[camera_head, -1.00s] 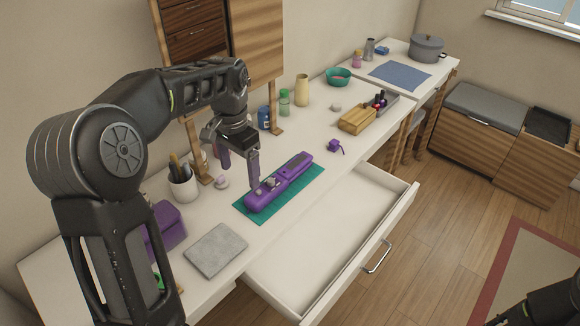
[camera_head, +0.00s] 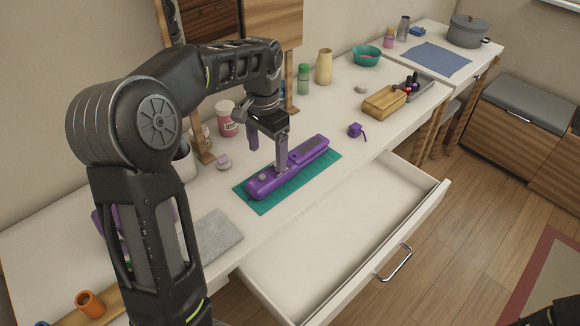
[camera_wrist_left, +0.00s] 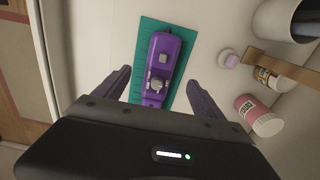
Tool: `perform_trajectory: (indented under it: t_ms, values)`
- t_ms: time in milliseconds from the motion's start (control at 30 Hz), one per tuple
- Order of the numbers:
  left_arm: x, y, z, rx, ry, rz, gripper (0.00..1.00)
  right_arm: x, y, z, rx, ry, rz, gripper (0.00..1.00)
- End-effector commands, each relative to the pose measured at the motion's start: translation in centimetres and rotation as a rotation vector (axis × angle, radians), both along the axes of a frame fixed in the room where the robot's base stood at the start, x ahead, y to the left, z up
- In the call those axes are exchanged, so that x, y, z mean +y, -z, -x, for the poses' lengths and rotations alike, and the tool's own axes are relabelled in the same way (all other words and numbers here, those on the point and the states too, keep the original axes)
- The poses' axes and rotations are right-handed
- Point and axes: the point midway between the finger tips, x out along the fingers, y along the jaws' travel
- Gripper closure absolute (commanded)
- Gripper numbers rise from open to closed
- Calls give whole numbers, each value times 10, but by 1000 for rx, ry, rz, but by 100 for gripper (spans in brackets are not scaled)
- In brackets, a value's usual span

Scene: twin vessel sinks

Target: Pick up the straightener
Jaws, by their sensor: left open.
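The purple straightener (camera_head: 265,184) lies on a teal mat (camera_head: 260,207) on the white counter. It also shows in the left wrist view (camera_wrist_left: 168,50), with grey buttons on its body. My left gripper (camera_head: 281,160) is over the straightener, pointing down, its fingers partly overlapping the straightener in the head view. In the left wrist view its two fingers (camera_wrist_left: 160,95) are apart, one on each side of the straightener, with nothing held. A dark piece of my right arm shows at the bottom right corner of the head view; its gripper does not show.
An open, empty drawer (camera_head: 335,235) juts out below the counter. A wooden box (camera_head: 384,101) and a small purple item (camera_head: 356,130) lie right. A grey slab (camera_head: 213,238) lies left.

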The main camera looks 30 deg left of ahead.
Motion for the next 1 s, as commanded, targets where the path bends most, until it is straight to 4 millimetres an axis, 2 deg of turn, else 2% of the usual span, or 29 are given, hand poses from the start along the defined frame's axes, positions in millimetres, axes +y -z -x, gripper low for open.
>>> perform_trajectory:
  t_ms: [133, 367, 733, 1000]
  values:
    - [0, 3, 0, 1, 0, 0, 20, 0, 0, 0, 0, 0, 0, 64]
    - [0, 25, 1, 2, -1, 0, 20, 0, 0, 0, 0, 0, 0, 64]
    - [0, 30, 0, 1, 0, 1, 20, 0, 0, 0, 0, 0, 0, 64]
    - [1, 66, 1, 4, 0, 1, 20, 0, -3, 0, 0, 0, 0, 64]
